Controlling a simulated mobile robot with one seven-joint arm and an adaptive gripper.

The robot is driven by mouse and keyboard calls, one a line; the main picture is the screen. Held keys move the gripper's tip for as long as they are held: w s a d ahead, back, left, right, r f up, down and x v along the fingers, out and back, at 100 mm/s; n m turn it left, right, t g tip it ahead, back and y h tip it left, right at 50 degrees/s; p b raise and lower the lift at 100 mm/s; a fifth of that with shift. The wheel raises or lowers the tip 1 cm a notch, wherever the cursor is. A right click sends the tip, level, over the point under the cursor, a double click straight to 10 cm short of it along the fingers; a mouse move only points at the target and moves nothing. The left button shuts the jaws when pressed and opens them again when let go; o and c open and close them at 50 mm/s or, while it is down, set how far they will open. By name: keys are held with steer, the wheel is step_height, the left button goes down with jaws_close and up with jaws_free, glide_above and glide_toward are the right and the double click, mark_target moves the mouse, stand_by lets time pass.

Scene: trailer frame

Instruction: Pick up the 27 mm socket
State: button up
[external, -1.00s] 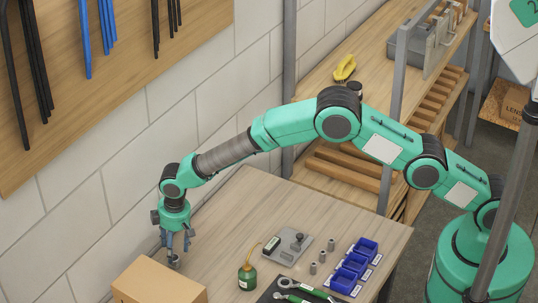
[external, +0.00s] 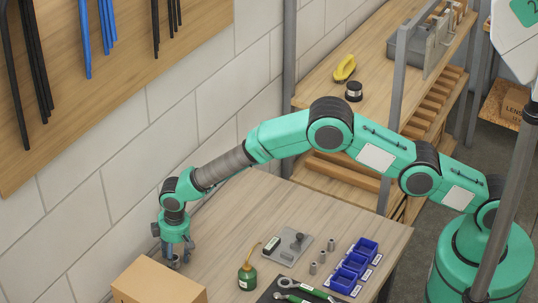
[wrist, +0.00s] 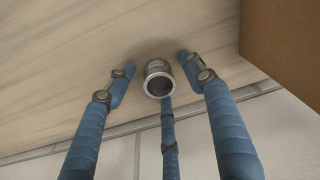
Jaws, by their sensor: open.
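A metal socket (wrist: 158,78) stands on the wooden table, its round open end facing the camera in the wrist view. Its size marking is too small to read. My gripper (external: 175,262) points down low over the far left part of the table, near the wall. It is open, with its blue fingers spread around the socket and apart from it. In the external view the fingers largely hide this socket. Several other small grey sockets, one of them at the table's middle right (external: 322,256), stand in a row; their sizes cannot be read.
A cardboard box (external: 158,283) stands close in front of my gripper. A green oil can (external: 247,277), a grey plate fixture (external: 288,247), blue bins (external: 355,264) and wrenches (external: 300,290) lie to the right. The wall (external: 110,190) is close behind.

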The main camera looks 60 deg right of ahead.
stand_by(0.5)
steer(key=c, duration=1.3)
steer(key=shift+r, duration=0.15)
steer(key=shift+c, duration=0.2)
steer(key=shift+r, duration=0.75)
step_height(320, 180, up, 2)
steer(key=s+d, duration=0.2)
steer(key=s, duration=0.3)
steer(key=s+d, duration=0.2)
steer(key=s, duration=0.2)
steer(key=s+d+r, duration=0.1)
steer(key=s+d, duration=0.1)
steer(key=s, duration=0.3)
steer(key=shift+s+d+r, duration=0.1)
steer(key=shift+s+d, duration=0.1)
steer(key=shift+s, duration=0.15)
